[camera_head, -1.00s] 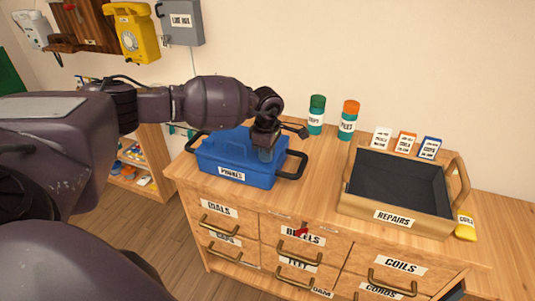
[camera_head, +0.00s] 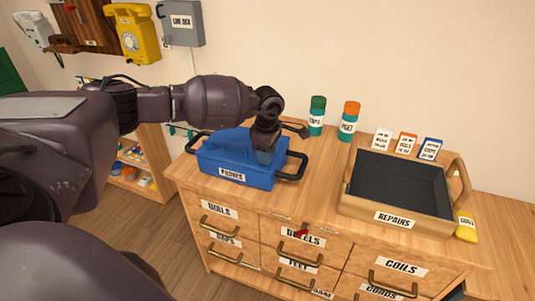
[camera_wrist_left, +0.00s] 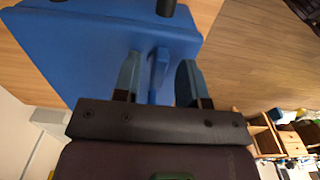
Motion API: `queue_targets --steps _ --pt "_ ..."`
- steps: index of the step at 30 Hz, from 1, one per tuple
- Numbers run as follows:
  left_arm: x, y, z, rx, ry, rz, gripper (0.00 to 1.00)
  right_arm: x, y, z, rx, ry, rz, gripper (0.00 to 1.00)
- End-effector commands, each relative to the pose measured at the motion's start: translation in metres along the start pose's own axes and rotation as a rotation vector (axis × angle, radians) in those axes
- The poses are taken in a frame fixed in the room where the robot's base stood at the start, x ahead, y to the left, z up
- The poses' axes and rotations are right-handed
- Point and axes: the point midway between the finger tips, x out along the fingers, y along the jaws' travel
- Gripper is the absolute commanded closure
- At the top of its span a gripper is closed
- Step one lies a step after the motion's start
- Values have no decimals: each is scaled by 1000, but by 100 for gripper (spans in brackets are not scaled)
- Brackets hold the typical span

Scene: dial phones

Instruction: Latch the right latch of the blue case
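The blue case (camera_head: 235,165), labelled as phones, sits on top of the wooden drawer cabinet with a dark handle at each end. Its lid looks down. My left gripper (camera_head: 266,157) points down at the right part of the case. In the left wrist view, the fingers of my left gripper (camera_wrist_left: 158,80) are apart. A narrow blue latch tab (camera_wrist_left: 158,70) on the blue case (camera_wrist_left: 85,45) stands between them, with a gap showing on each side. In the head view my gripper hides that latch. My right gripper is not in view.
An open repairs tray (camera_head: 397,188) stands on the cabinet top (camera_head: 318,185) to the right. Behind are a green-capped bottle (camera_head: 317,116), an orange-capped bottle (camera_head: 349,122) and small cards. A yellow box (camera_head: 466,227) lies at the right. Bare wood lies between case and tray.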

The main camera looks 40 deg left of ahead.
Motion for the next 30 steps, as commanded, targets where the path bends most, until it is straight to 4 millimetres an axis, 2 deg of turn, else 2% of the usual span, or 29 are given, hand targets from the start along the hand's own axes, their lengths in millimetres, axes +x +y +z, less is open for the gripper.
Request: queue_targets --steps 12,16,22,30 --pt "-71 1 0 1 -1 5 62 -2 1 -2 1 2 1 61" --pt "-89 1 0 1 -2 4 62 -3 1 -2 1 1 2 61" --pt "-103 0 0 1 -1 2 62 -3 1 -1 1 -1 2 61" --pt "-104 0 0 1 -1 2 62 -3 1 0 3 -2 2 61"
